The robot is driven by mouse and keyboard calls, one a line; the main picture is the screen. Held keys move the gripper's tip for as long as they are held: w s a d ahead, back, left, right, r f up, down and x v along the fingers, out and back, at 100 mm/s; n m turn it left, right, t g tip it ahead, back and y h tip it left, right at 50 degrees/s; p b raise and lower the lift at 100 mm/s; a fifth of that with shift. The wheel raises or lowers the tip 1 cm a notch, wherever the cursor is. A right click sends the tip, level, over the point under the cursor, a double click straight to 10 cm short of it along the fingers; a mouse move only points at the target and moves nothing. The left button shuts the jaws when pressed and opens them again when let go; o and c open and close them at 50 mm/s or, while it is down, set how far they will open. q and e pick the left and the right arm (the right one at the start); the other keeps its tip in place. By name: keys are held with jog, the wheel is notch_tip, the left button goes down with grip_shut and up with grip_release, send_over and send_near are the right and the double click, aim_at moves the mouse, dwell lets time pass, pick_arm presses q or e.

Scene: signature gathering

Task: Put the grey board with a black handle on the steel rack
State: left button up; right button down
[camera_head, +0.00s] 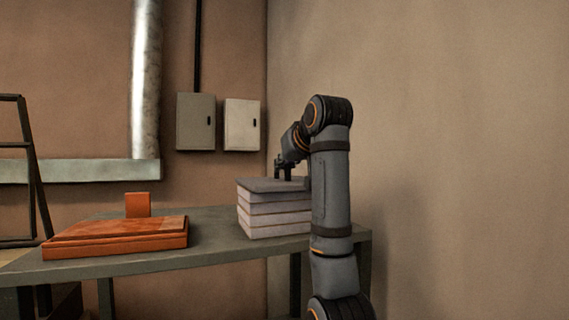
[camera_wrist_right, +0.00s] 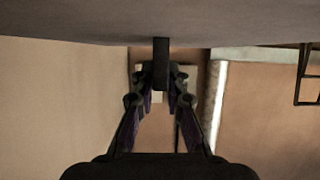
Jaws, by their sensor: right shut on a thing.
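The grey board (camera_head: 262,186) lies flat on top of a stack of pale slabs (camera_head: 273,215) at the right end of the table. In the right wrist view the board's grey face (camera_wrist_right: 100,22) fills the top, with its black handle (camera_wrist_right: 161,50) sticking out from it. My right gripper (camera_head: 284,170) is at the handle, and its fingers (camera_wrist_right: 161,78) are shut on it. The arm hides the right side of the board and stack. A dark frame (camera_head: 30,170) stands at the left edge, partly cut off; I cannot tell whether it is the steel rack. My left gripper is out of view.
An orange slab (camera_head: 118,238) with an upright orange block (camera_head: 138,205) behind it lies on the greenish table (camera_head: 215,255), left of the stack. Two wall boxes (camera_head: 195,122) hang behind. Bare table lies between the orange slab and the stack.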

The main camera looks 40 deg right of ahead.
jog(key=shift+s+a, duration=0.1)
jog(key=shift+s, duration=0.05)
jog(key=c, duration=1.8)
grip_release()
jog(key=shift+f, duration=0.1)
jog(key=o, duration=0.4)
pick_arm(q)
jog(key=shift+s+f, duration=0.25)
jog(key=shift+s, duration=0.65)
